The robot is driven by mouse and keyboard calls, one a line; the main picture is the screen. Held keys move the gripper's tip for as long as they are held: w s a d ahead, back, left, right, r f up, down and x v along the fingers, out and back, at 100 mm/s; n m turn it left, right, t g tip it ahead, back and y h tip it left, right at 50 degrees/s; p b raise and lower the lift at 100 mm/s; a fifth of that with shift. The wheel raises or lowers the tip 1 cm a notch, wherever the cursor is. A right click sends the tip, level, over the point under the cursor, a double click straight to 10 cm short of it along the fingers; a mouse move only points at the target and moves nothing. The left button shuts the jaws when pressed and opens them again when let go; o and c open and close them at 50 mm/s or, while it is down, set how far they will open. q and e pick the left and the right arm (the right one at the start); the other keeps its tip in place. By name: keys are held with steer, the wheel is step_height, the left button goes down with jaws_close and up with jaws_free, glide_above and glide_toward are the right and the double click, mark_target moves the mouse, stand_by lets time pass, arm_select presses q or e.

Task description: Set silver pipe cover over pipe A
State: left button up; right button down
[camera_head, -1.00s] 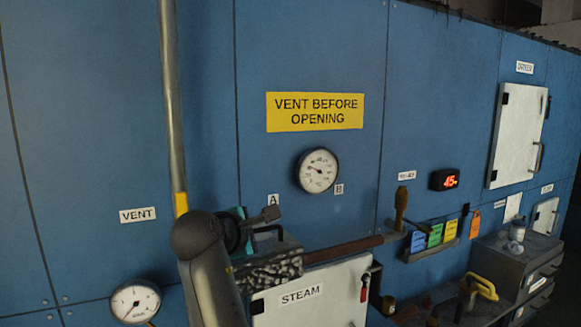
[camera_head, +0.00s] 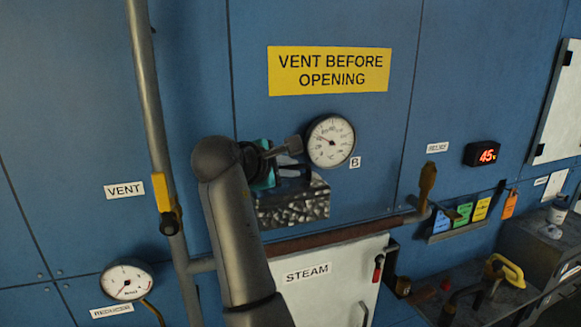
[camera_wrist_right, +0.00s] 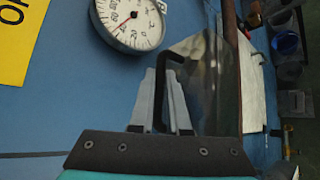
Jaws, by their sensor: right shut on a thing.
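The silver pipe cover (camera_head: 295,207) is a dented, shiny metal shell with a black handle. My right gripper (camera_head: 285,172) is shut on that handle and holds the cover in front of the blue wall. In the right wrist view, the gripper's fingers (camera_wrist_right: 165,100) close around the black handle (camera_wrist_right: 172,62), and the cover (camera_wrist_right: 212,85) extends beyond them. A horizontal pipe with a brown section (camera_head: 335,237) runs below the cover in the head view, above the STEAM door. The "A" label is hidden, so I cannot confirm which pipe it names. My left gripper is out of view.
A round gauge (camera_head: 330,141) is close to the right of my gripper, with a B label (camera_head: 355,162). A vertical pipe (camera_head: 146,90) with a yellow valve handle (camera_head: 166,192) stands left. The STEAM door (camera_head: 330,285) is below. A tag rack (camera_head: 456,229) is right.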

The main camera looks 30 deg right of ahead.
mark_target(290, 191)
steer(key=shift+f, duration=0.65)
steer(key=shift+f+b, duration=0.45)
steer(key=shift+f, duration=0.35)
steer(key=shift+f+b, duration=0.35)
steer(key=shift+f, duration=1)
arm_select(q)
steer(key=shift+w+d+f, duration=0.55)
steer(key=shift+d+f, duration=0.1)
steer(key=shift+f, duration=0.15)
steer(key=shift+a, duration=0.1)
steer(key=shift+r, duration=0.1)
arm_select(e)
steer(key=shift+r, duration=0.1)
arm_select(q)
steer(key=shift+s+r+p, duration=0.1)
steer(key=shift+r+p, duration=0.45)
steer(key=shift+p, duration=0.1)
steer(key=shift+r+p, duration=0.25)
steer(key=shift+p, duration=0.05)
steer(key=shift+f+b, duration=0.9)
steer(key=shift+b, duration=0.05)
arm_select(e)
steer(key=shift+f, duration=3.6)
